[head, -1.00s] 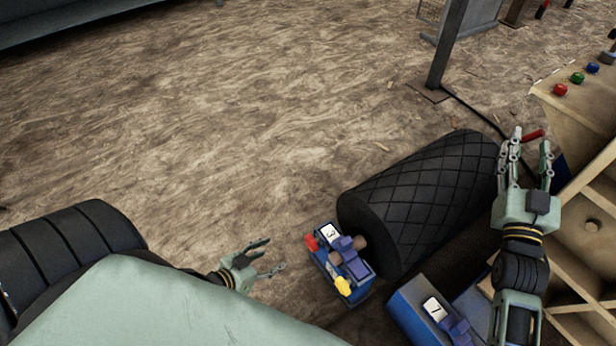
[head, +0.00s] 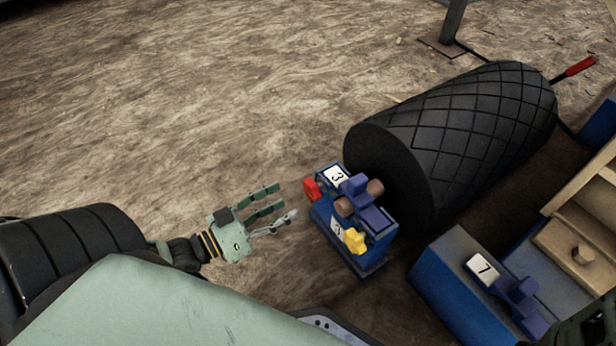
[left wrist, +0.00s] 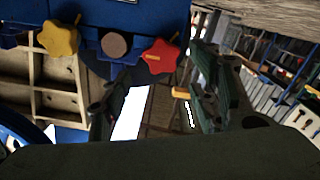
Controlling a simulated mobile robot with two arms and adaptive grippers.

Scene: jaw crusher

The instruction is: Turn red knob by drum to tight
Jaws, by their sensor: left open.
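The red knob (head: 311,188) sits on the left side of a blue block marked 3 (head: 337,176), at the near end of the black drum (head: 470,130). My left gripper (head: 287,203) is open and empty, just left of the red knob, its fingers pointing at it with a small gap. In the left wrist view the red star-shaped knob (left wrist: 161,56) shows at upper middle, ahead of the spread fingers and not between them. My right gripper is out of view; only dark parts of my arm show at the bottom right corner.
A yellow knob (head: 355,240) is on the same block; it also shows in the left wrist view (left wrist: 60,39). A blue block marked 7 (head: 482,268) and a wooden compartment frame (head: 570,235) stand at right. A red-handled lever (head: 578,67) is beyond the drum. Bare ground is open at left.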

